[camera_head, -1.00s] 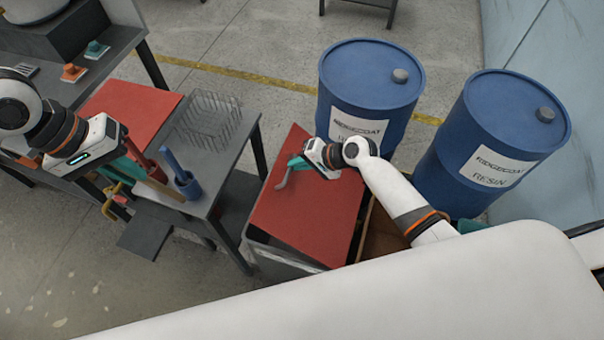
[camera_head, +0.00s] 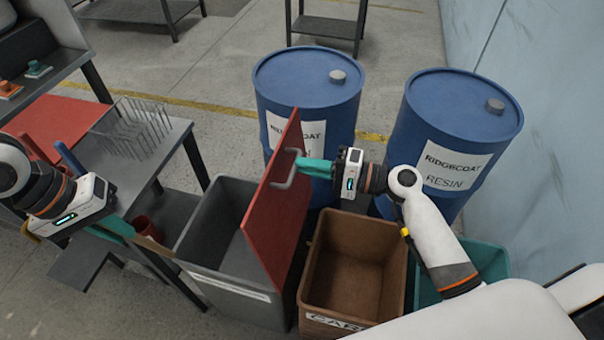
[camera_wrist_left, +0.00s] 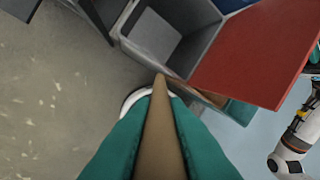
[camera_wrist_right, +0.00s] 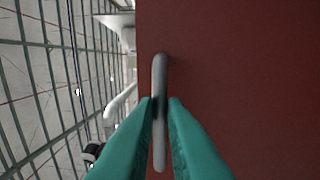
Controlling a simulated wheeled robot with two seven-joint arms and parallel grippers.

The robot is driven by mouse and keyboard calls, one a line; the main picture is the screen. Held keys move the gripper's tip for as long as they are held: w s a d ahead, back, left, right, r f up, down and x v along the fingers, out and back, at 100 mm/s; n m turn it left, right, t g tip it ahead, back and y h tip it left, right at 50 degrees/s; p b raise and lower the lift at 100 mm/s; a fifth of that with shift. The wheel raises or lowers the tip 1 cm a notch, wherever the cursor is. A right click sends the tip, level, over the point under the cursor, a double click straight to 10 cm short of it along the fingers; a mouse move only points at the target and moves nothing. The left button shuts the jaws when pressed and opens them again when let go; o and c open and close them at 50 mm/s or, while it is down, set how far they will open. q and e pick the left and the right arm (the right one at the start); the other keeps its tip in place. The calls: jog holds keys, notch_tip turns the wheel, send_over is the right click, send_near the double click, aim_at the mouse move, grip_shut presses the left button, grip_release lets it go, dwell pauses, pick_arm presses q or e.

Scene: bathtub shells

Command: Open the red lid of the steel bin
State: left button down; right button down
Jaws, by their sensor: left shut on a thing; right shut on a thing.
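The steel bin (camera_head: 215,225) is a grey box with its top open on the left, and its inside looks empty. Its red lid (camera_head: 272,205) is swung up steeply, hinged toward the right side next to the brown bin. My right gripper (camera_head: 303,166) is shut on the lid's grey handle (camera_head: 285,182); the right wrist view shows the handle (camera_wrist_right: 159,75) between both fingers against the red face. My left gripper (camera_head: 125,232) is shut on a tan, flat, handle-like piece (camera_wrist_left: 160,140), held left of the steel bin. The far end of that piece is hidden in the head view.
A brown bin (camera_head: 352,270) stands right of the steel bin, with a teal bin (camera_head: 488,255) beyond it. Two blue drums (camera_head: 305,90) stand behind. A grey bench (camera_head: 170,150) with a wire rack (camera_head: 135,125) is at left.

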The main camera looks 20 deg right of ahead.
jog(key=shift+s+d+f+b, duration=0.3)
jog(key=shift+s+d, duration=0.2)
jog(key=shift+d, duration=0.15)
jog(key=shift+f, duration=0.1)
jog(key=c, duration=1.5)
grip_release()
jog(key=shift+w, duration=0.1)
jog(key=b+v, duration=0.3)
jog(key=v, duration=0.9)
